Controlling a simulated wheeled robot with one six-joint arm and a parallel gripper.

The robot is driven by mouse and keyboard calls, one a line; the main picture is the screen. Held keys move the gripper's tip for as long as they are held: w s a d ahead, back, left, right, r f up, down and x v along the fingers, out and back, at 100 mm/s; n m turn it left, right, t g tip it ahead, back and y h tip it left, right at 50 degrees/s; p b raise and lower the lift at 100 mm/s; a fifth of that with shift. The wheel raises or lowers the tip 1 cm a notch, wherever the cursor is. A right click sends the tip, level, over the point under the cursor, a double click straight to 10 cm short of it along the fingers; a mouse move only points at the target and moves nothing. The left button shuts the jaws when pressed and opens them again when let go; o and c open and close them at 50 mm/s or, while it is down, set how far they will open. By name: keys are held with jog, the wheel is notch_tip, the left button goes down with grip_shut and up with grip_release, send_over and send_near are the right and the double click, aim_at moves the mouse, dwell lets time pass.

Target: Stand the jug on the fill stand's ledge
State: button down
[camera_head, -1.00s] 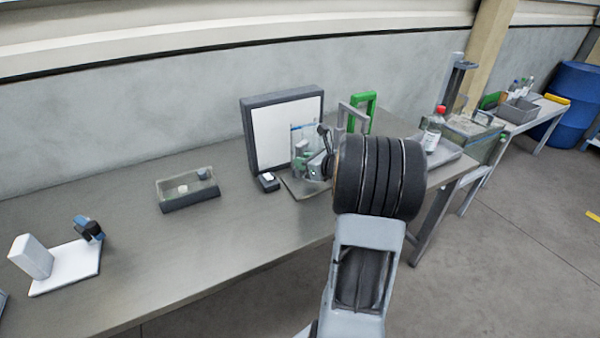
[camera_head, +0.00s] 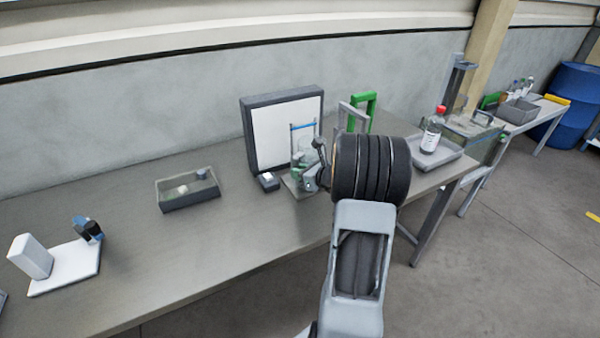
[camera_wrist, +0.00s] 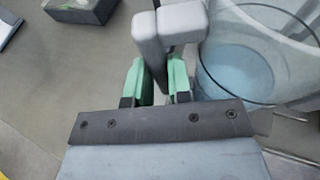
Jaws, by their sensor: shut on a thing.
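My gripper (camera_wrist: 156,84) has green fingertips closed on the pale grey handle (camera_wrist: 170,27) of the clear jug (camera_wrist: 235,72). The jug shows at the right of the wrist view, with a light blue tint inside. In the head view my gripper (camera_head: 309,176) is in front of the white panel, largely hidden by my dark wrist. The jug there is hard to separate from the clear things behind it. A thin upright frame with a blue bar (camera_head: 303,126) stands there on a grey base; I cannot tell whether it is the fill stand. No ledge is clearly visible.
A dark-framed white panel (camera_head: 277,132) stands behind. A small dark box (camera_head: 269,182), an open bin (camera_head: 190,200) and a white-based stand (camera_head: 66,268) are to the left. A red-capped bottle (camera_head: 432,135) stands in a grey tray (camera_head: 448,157) to the right. The bench front is clear.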

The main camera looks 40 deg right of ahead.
jog(key=shift+f, duration=0.15)
jog(key=c, duration=1.1)
grip_release()
jog(key=shift+o, duration=0.2)
